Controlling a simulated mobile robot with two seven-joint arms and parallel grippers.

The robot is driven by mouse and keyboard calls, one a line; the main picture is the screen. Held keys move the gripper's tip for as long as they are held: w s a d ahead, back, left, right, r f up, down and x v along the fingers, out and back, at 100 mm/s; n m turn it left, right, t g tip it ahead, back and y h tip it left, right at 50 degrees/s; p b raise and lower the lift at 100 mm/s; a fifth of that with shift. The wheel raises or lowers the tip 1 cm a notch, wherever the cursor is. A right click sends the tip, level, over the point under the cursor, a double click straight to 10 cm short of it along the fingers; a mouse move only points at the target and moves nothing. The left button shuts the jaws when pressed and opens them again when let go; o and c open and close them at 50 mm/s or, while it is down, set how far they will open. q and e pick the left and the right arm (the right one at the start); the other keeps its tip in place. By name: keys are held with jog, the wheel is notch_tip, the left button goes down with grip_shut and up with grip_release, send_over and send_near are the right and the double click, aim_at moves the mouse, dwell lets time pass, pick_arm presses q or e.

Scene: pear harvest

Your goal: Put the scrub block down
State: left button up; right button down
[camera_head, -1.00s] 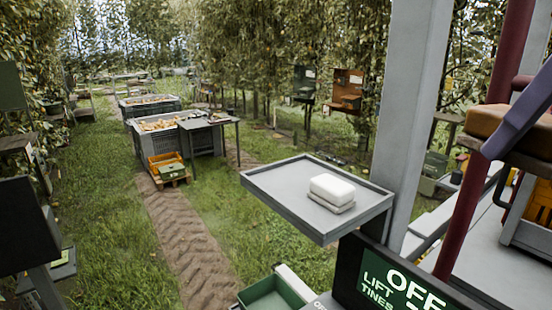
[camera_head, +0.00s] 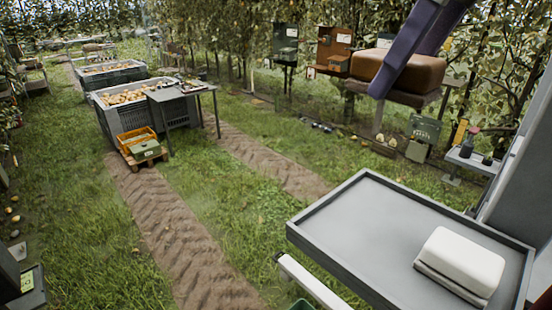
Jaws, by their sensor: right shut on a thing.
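My left gripper is not in view.
A raised grey rimmed tray (camera_head: 345,205) at the lower right bears a white block (camera_head: 462,262) on its right part; its left part is bare. Boxes on posts (camera_head: 333,50) stand behind. Pear bins (camera_head: 120,112) and a small table (camera_head: 185,90) stand left, on grass.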

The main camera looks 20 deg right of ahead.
jog(key=p, duration=0.4)
send_over(361, 219)
jog(key=s, duration=0.2)
jog(key=f, duration=1.4)
jog(key=shift+w+d+f, duration=0.1)
jog(key=shift+w+d, duration=0.1)
jog(key=shift+d, duration=0.05)
notch_tip(361, 219, down, 4)
jog(key=shift+r+p, duration=0.1)
jog(key=shift+p, duration=0.35)
jog(key=shift+f, duration=0.4)
jog(key=shift+w, duration=0.1)
